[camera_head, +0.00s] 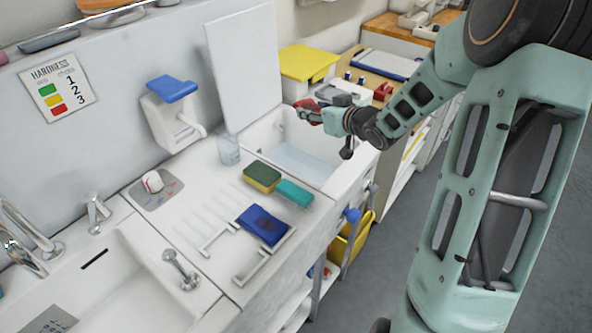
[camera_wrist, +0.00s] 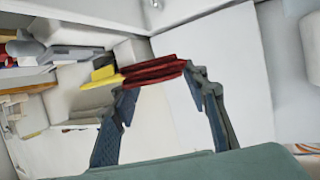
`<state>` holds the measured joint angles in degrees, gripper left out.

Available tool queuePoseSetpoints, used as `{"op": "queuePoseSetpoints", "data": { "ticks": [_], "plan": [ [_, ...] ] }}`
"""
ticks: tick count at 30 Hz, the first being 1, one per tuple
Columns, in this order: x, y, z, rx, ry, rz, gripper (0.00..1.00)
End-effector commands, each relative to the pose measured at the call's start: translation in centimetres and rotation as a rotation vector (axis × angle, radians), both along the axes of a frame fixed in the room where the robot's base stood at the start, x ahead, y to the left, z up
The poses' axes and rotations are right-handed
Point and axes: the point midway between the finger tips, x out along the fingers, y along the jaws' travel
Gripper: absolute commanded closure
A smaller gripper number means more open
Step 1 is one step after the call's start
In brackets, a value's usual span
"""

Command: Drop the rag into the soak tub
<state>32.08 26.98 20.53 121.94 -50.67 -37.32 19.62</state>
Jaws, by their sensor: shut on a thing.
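The red rag (camera_wrist: 153,72) is pinched between the fingertips of my gripper (camera_wrist: 157,82) in the wrist view. In the head view the rag (camera_head: 306,105) shows as a small red piece at the end of my gripper (camera_head: 316,112). My gripper is above the far right part of the soak tub (camera_head: 328,190), a white open basin with pale bluish water at the bottom. The rag looks clear of the water. The tub's white lid (camera_head: 243,65) stands raised behind it. My gripper hides part of the tub's far rim.
A green-yellow sponge (camera_head: 262,177), a teal block (camera_head: 295,193) and a dark-stained blue cloth (camera_head: 262,226) lie on the counter left of the tub. A clear cup (camera_head: 228,150) stands by the lid. A yellow-lidded box (camera_head: 308,63) is behind my gripper.

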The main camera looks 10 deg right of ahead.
Motion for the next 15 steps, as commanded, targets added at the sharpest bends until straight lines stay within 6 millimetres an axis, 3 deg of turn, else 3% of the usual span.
{"op": "queuePoseSetpoints", "data": {
  "ticks": [9,15],
  "plan": [
    [0.0,0.0,-3.9,0.000,-0.001,0.000,0.83],
    [0.0,0.0,-5.2,0.000,-0.001,0.000,0.83]
  ]
}}
